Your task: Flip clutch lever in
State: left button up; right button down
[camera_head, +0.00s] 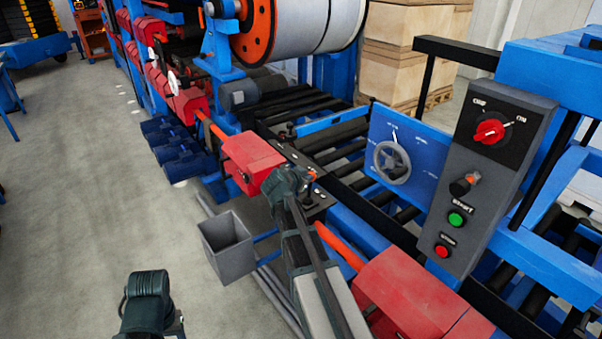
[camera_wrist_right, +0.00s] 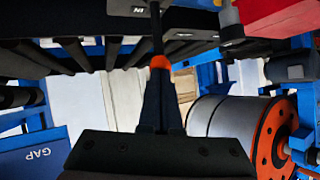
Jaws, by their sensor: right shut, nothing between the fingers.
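The clutch lever (camera_wrist_right: 157,30) is a thin dark rod in the right wrist view. It comes down from a dark panel (camera_wrist_right: 190,20) that carries an "IN" label to the left of the rod. An orange band (camera_wrist_right: 160,62) shows at the rod's lower end, right at the tips of my right gripper (camera_wrist_right: 160,78). The fingers are shut with nothing between them; whether they touch the lever I cannot tell. In the head view my right arm mostly hides the lever and gripper beside the red housing. Only a dark part of my left arm shows at the lower left.
A grey control box (camera_head: 485,180) with a red knob (camera_head: 489,131) and green and red buttons stands at the right. A blue panel with a handwheel (camera_head: 392,162) is beside it. Red housings (camera_head: 252,160) line the machine. A grey bin (camera_head: 228,245) is left of my right arm.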

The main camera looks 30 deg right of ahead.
pick_arm(q)
jog(key=shift+f+b, duration=0.1)
jog(key=shift+b, duration=0.35)
pick_arm(e)
jog(key=shift+f, duration=0.1)
pick_arm(q)
jog(key=shift+f, duration=0.1)
pick_arm(e)
jog(key=shift+a+f, duration=0.1)
jog(key=shift+a, duration=0.1)
pick_arm(q)
jog(key=shift+f+b, duration=0.25)
jog(key=shift+b, duration=0.1)
pick_arm(e)
jog(key=shift+s+a+f, duration=0.1)
jog(key=shift+a+f, duration=0.15)
jog(key=shift+a, duration=0.3)
pick_arm(q)
jog(key=shift+r, duration=0.1)
pick_arm(e)
jog(key=shift+r, duration=0.1)
